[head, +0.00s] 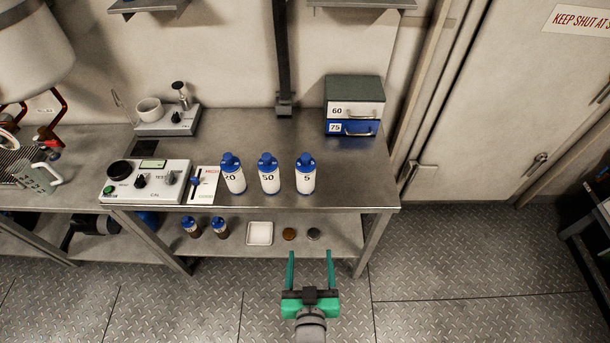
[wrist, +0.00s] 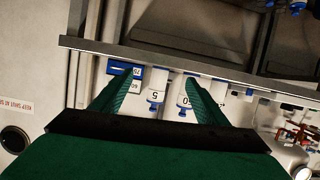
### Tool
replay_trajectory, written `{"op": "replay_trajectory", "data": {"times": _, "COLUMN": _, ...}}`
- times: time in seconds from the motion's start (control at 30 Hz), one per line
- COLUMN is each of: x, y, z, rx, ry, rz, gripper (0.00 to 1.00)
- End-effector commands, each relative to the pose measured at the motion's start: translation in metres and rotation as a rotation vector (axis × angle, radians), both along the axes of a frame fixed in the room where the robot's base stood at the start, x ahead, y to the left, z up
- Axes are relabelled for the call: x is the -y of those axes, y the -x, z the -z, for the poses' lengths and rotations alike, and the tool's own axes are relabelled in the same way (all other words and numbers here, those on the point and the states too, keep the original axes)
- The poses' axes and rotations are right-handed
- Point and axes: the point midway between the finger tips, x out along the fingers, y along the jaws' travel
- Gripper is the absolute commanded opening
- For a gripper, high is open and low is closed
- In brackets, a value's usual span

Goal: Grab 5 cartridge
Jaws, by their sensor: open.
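The 5 cartridge (head: 305,175) is a white bottle with a blue cap and a "5" label. It stands upright at the right end of a row near the bench's front edge. The 50 cartridge (head: 269,174) and the 20 cartridge (head: 232,174) stand to its left. My gripper (head: 310,256) is open and empty, in front of the bench and apart from the cartridges. In the wrist view, the 5 cartridge (wrist: 157,85) appears between the green fingers (wrist: 158,82), inverted; the 50 cartridge (wrist: 186,98) appears near the right finger.
The steel bench (head: 345,180) has clear room right of the 5 cartridge. A drawer box (head: 354,92) labelled 60 and 75 stands behind it. A control panel (head: 146,182) is on the left. A lower shelf (head: 339,238) holds small bottles, a white tray (head: 259,233) and discs.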

Motion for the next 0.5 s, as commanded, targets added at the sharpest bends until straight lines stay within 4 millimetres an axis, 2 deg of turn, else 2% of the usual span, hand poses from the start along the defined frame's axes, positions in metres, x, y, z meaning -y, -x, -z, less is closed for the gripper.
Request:
{"op": "replay_trajectory", "data": {"times": 0.03, "x": 0.000, "y": -0.021, "z": -0.007, "rx": 0.005, "ry": 0.001, "rz": 0.003, "gripper": 0.68}}
{"op": "replay_trajectory", "data": {"times": 0.2, "x": -0.001, "y": -0.076, "z": -0.025, "rx": -0.015, "ry": -0.002, "rz": 0.020, "gripper": 0.68}}
{"op": "replay_trajectory", "data": {"times": 0.4, "x": -0.005, "y": -0.134, "z": -0.057, "rx": -0.040, "ry": -0.020, "rz": 0.042, "gripper": 0.68}}
{"op": "replay_trajectory", "data": {"times": 0.5, "x": -0.007, "y": -0.157, "z": -0.074, "rx": -0.052, "ry": -0.032, "rz": 0.052, "gripper": 0.68}}
